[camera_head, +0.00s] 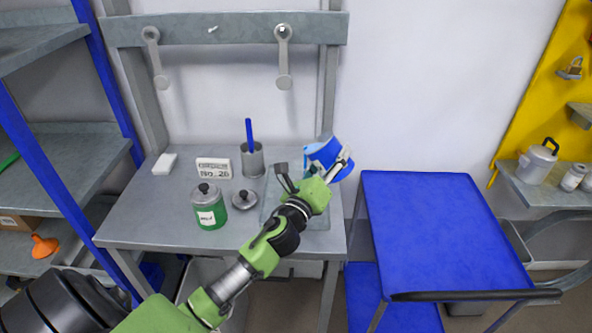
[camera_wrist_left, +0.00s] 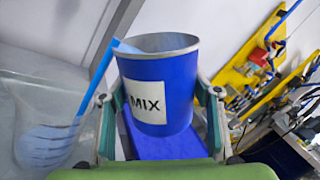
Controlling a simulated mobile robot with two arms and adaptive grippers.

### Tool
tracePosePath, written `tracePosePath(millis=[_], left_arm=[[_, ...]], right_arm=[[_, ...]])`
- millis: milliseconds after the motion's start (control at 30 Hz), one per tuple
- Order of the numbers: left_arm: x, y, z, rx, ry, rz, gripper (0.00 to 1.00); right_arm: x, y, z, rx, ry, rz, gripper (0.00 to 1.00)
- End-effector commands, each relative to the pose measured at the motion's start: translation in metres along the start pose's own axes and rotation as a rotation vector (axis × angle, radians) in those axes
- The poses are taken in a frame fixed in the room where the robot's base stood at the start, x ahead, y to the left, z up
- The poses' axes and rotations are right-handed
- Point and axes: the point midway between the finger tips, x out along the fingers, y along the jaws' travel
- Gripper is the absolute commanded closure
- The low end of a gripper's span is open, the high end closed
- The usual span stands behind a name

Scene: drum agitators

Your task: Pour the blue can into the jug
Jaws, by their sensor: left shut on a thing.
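The blue can (camera_wrist_left: 160,88), labelled MIX, is held between the fingers of my left gripper (camera_wrist_left: 158,110). It also shows in the head view (camera_head: 330,158), above the right end of the grey bench. My left gripper in that view (camera_head: 320,172) is shut on it. The can looks tilted to the left in the wrist view. A light blue strip, apparently liquid, runs from its rim down toward the clear jug (camera_wrist_left: 25,100). The jug has blue marks low on its wall. In the head view my gripper largely hides the jug. My right gripper is not in view.
The grey bench (camera_head: 150,215) bears a green can (camera_head: 209,208), a loose lid (camera_head: 244,200), a grey cup with a blue rod (camera_head: 252,160), a No. 20 sign (camera_head: 214,168) and a white block (camera_head: 164,162). A blue trolley (camera_head: 435,225) stands to the right, its top clear.

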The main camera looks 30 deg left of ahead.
Motion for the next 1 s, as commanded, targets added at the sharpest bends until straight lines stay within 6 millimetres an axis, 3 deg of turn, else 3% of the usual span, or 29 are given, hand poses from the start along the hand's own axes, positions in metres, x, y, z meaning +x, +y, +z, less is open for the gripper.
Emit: tracePosePath(millis=[1000], left_arm=[[-0.0001, 0.0018, 0.0008, -0.071, -0.015, -0.006, 0.78]], right_arm=[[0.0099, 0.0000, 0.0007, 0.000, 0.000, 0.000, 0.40]])
